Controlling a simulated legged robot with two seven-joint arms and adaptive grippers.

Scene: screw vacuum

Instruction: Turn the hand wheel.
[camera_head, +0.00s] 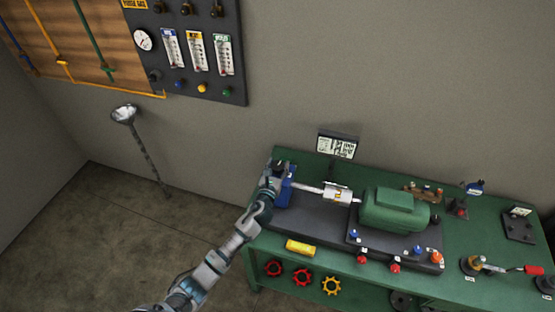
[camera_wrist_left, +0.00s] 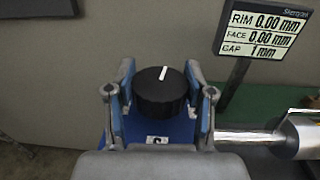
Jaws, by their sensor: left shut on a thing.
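A round black knob (camera_wrist_left: 160,98) with a white pointer line sits on a blue block (camera_head: 287,192) at the bench's left end; it is likely the hand wheel. In the wrist view the pointer stands nearly upright, tilted slightly right. My left gripper (camera_wrist_left: 160,85) is shut on the knob, one finger at each side; it also shows in the head view (camera_head: 271,182), where it largely hides the knob. A silver shaft (camera_head: 308,188) runs from the blue block to a silver coupling (camera_head: 338,193) and a green motor (camera_head: 394,210). My right gripper is not in view.
A display (camera_wrist_left: 264,33) behind the bench reads rim 0.00 mm, face 0.00 mm, gap 1 mm. A gauge panel (camera_head: 192,50) hangs on the wall. The floor at left is mostly clear.

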